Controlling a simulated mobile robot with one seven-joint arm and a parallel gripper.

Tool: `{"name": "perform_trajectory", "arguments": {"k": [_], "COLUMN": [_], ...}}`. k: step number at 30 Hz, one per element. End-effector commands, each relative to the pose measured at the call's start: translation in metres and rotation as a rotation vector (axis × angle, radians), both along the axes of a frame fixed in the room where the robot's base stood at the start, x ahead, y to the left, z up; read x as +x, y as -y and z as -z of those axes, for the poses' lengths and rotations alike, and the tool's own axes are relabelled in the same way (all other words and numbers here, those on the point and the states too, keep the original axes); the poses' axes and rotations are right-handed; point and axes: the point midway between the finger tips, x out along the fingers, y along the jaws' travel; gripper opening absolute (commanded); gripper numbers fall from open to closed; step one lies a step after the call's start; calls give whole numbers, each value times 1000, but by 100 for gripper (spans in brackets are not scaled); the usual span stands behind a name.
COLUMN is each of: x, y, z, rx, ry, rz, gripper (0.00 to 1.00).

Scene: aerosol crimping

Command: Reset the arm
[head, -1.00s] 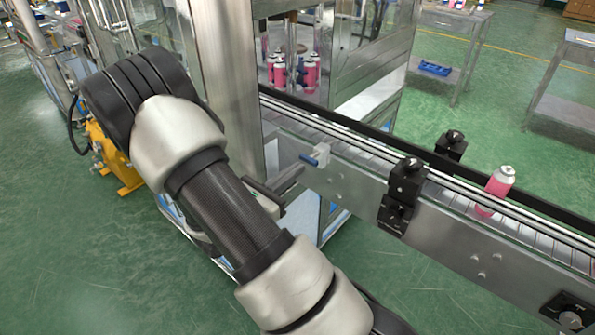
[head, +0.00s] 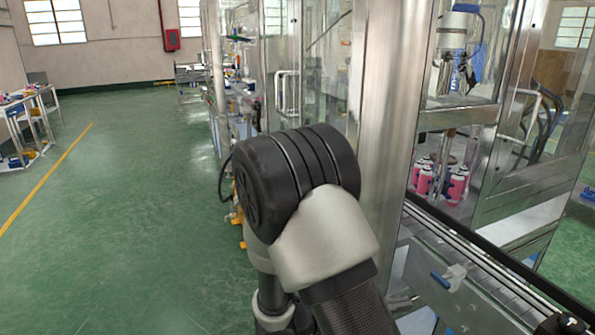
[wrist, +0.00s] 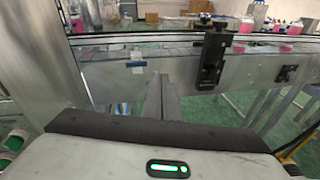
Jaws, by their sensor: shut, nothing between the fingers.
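My gripper (wrist: 162,98) shows in the wrist view, with its narrow grey fingers together and nothing between them. The fingers point at the side of the conveyor (wrist: 255,73) and overlap it in the picture; I cannot tell how wide the gap is. In the head view my arm is bent, with its dark joint in the middle and a grey link running to the lower right. The fingers cannot be made out clearly there.
The steel-framed machine (head: 385,120) stands right beside my arm, with pink cans (head: 425,182) inside. A black block (wrist: 211,62) is mounted on the conveyor side. Open green floor (head: 120,220) lies to the left.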

Motion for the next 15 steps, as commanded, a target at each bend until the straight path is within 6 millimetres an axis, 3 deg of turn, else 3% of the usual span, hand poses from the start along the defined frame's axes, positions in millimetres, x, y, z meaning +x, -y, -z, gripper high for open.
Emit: {"name": "perform_trajectory", "arguments": {"k": [1, 7, 12, 15], "x": [-13, -74, -110, -121], "y": [8, 17, -2, -21], "z": [-27, -79, -118, -144], "rx": [80, 443, 764, 957], "ry": [62, 311, 556, 713], "rz": [81, 413, 647, 760], "gripper": [0, 0, 0, 0]}}
